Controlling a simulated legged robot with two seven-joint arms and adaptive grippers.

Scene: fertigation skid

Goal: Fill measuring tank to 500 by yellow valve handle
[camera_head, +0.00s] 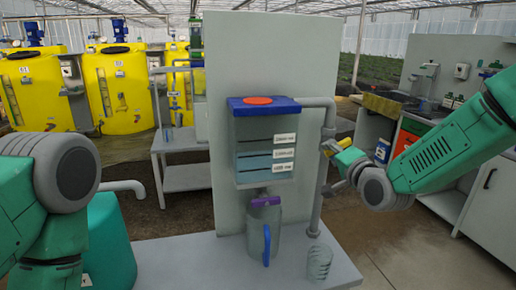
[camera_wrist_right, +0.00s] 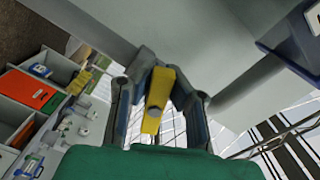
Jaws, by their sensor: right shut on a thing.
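The measuring tank (camera_head: 250,130) is a clear box with a blue lid and an orange disc on top, mounted on a grey upright panel. Its front has three dark lines with white labels, too small to read surely. Bluish liquid seems to fill its lower part; the exact level is unclear. The yellow valve handle (camera_head: 336,146) is on the grey pipe right of the tank. My right gripper (camera_head: 335,158) is shut on the handle; the right wrist view shows the yellow handle (camera_wrist_right: 157,98) between its two fingers. My left arm shows at left, its gripper out of frame.
A purple handle (camera_head: 265,201) sits under the tank, above a clear jug (camera_head: 248,235) with a blue handle. A small clear beaker (camera_head: 319,263) stands right of it on the grey bench (camera_head: 200,262). Yellow tanks (camera_head: 118,90) stand behind at left.

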